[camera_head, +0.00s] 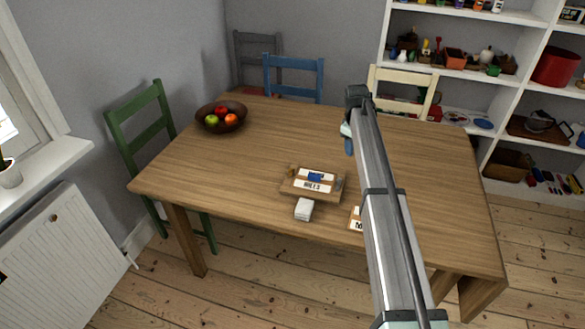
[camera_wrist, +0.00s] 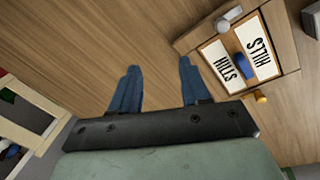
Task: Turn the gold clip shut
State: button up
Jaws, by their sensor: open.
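The gold clip (camera_wrist: 260,96) is a small rounded tab at the edge of a wooden board (camera_wrist: 287,52) in the wrist view. The board carries two white lettered cards, with a blue piece (camera_wrist: 241,65) between them. In the head view the board (camera_head: 286,194) lies near the table's front edge; the gold clip is too small to make out surely there. My gripper (camera_wrist: 159,64) is open and empty, its blue fingers over bare tabletop, apart from the board. In the head view my gripper (camera_head: 349,145) is behind the board, to its right.
A white block (camera_head: 304,209) sits just in front of the board. A fruit bowl (camera_head: 221,118) stands at the table's back left. Chairs surround the table (camera_head: 240,160), whose middle is mostly clear.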

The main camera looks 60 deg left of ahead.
aim_at(291, 169)
jog(key=s+a+r+n+g, duration=0.15)
jog(key=s+a, duration=0.35)
jog(key=s, duration=0.5)
jog(key=s+a+r+n+g, duration=0.1)
jog(key=s+a+r+n, duration=0.2)
jog(key=s, duration=0.7)
jog(key=shift+m+t+h, duration=0.25)
jog(key=shift+m+h, duration=0.05)
jog(key=shift+m, duration=0.35)
jog(key=f, duration=0.4)
jog(key=a+f, duration=0.1)
jog(key=f, duration=0.9)
jog(key=shift+a, duration=0.2)
grip_shut()
